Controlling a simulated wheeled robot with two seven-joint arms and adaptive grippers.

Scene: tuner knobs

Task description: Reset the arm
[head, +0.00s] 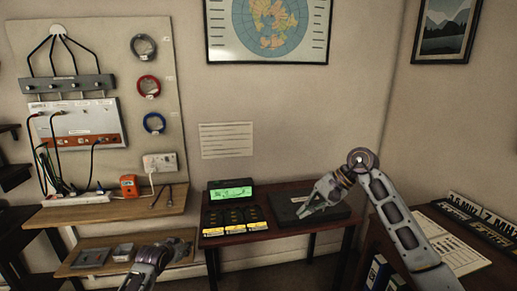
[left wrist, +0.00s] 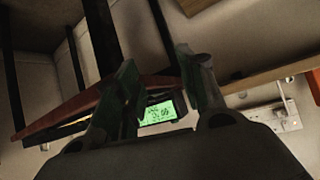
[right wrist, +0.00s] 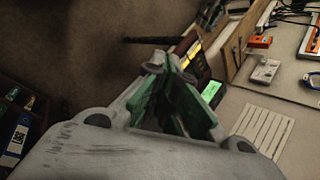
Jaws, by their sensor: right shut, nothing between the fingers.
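My left gripper (head: 183,250) is low at the front of the head view, below the left wooden shelf. In the left wrist view its two fingers (left wrist: 162,75) stand apart with nothing between them. My right gripper (head: 305,208) hangs at the end of my bent right arm, in front of the dark flat case on the desk. Its fingers (right wrist: 168,65) are shut and empty. The tuner display (head: 231,193) is lit green and stands at the back of the desk, apart from both grippers. It also shows in the left wrist view (left wrist: 158,112).
A dark knob panel (head: 236,219) with yellow labels lies on the desk (head: 285,190) before the display. At left, a wooden shelf (head: 110,212) holds an orange box (head: 129,186) under a cabled wall unit (head: 78,122). A table with number plates (head: 485,215) stands at right.

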